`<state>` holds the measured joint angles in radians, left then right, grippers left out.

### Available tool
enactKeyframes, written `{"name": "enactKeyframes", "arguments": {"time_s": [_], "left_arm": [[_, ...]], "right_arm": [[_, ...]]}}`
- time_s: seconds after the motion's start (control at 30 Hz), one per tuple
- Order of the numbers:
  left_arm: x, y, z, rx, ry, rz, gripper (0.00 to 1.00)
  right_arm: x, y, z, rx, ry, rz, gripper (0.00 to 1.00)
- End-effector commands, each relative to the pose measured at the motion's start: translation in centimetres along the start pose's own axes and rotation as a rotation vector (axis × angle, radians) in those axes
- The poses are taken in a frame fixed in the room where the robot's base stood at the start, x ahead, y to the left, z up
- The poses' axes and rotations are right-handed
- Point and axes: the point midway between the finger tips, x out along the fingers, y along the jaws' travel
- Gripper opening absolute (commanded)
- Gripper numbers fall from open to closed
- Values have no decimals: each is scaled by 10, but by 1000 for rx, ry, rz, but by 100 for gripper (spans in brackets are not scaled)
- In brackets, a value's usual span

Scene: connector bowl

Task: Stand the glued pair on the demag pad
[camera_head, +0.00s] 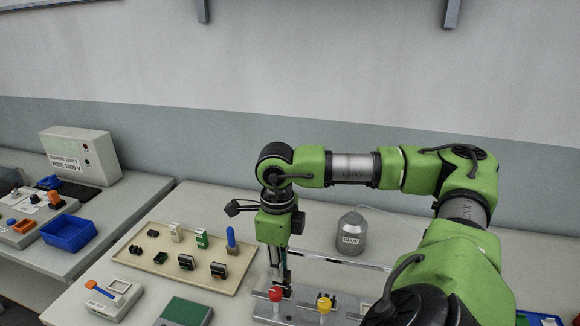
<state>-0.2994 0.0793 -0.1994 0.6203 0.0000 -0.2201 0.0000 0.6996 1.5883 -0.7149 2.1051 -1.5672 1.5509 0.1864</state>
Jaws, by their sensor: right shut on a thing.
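My right gripper (281,268) points down above the grey fixture (345,312), just behind its red ball knob (275,293). Its fingers are shut on a small part, largely hidden by the fingers and knob, so I cannot tell whether it is the glued pair. A green pad (185,312) lies at the front edge, left of the fixture. My left gripper is not in view.
A beige tray (205,279) holds several small black, white and green connectors and a blue piece. A blue bin (68,233) and a labelled box (80,155) are on the left bench.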

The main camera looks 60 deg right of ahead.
Motion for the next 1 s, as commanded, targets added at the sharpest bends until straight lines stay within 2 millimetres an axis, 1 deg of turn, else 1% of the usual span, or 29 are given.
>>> {"name": "enactKeyframes", "arguments": {"time_s": [0.03,0.4,1.0], "left_arm": [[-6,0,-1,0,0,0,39],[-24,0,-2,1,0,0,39],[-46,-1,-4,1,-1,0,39]], "right_arm": [[-3,2,5,-2,-2,2,0],[-3,10,34,-2,-2,2,0],[-2,24,80,-1,-1,2,0]]}}
